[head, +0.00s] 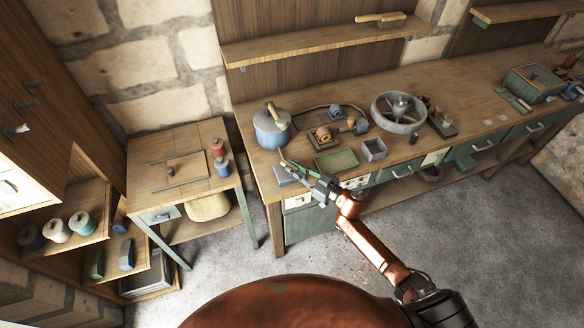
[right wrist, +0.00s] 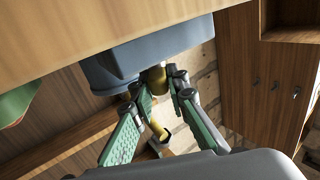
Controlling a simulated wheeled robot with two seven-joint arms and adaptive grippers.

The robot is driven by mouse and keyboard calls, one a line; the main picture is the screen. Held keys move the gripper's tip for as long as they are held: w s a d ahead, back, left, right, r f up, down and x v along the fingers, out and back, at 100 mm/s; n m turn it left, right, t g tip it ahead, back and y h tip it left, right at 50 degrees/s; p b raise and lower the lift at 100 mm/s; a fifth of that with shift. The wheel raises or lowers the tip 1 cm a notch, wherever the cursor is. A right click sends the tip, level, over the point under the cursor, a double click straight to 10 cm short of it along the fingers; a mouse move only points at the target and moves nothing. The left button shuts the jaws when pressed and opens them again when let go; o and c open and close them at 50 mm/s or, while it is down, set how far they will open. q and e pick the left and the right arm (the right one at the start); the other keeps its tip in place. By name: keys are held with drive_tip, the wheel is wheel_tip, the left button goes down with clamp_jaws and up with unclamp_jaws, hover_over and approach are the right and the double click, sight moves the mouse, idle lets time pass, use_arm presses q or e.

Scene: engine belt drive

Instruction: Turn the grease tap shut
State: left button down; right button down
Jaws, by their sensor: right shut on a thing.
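The blue grease pot (head: 271,128) stands at the left end of the bench, with a tan piece on its top. My right gripper (head: 287,161) reaches over the bench's front edge beside the pot. In the right wrist view, which looks upside down, a blue-grey body (right wrist: 150,55) stands against the bench, with a brass part (right wrist: 154,77) at its side. My right gripper's green fingers (right wrist: 163,98) are shut on the brass grease tap (right wrist: 158,130), partly hidden between them. I cannot tell how far the tap is turned. My left gripper is not in view.
A blue-grey block (head: 286,176) lies at the bench's front corner near my right gripper. A green tray (head: 336,161) and a grey box (head: 374,150) stand to the right. A spoked wheel (head: 398,112) and small parts are farther right. The floor in front is clear.

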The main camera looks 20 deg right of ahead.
drive_tip(key=shift+w+d+f+n+g+y+b, duration=0.15)
drive_tip(key=shift+n+g+y+b, duration=0.15)
drive_tip(key=shift+n+g+y, duration=0.2)
drive_tip(key=shift+w+d+n+g+y+b, duration=0.15)
drive_tip(key=shift+n+g+y+b, duration=0.1)
drive_tip(key=shift+n+g+y, duration=0.25)
drive_tip(key=shift+n+g+y+b, duration=0.6)
drive_tip(key=shift+g+y+b, duration=0.1)
drive_tip(key=shift+y+b, duration=0.15)
drive_tip(key=shift+w+d+n+g+y+b, duration=0.1)
drive_tip(key=shift+n+g+y+b, duration=0.4)
drive_tip(key=shift+g+b, duration=0.2)
drive_tip(key=shift+n+g+y+b, duration=0.35)
drive_tip(key=shift+n+g+b, duration=0.25)
drive_tip(key=shift+g, duration=0.2)
drive_tip(key=c, duration=1.9)
unclamp_jaws()
drive_tip(key=v, duration=1.2)
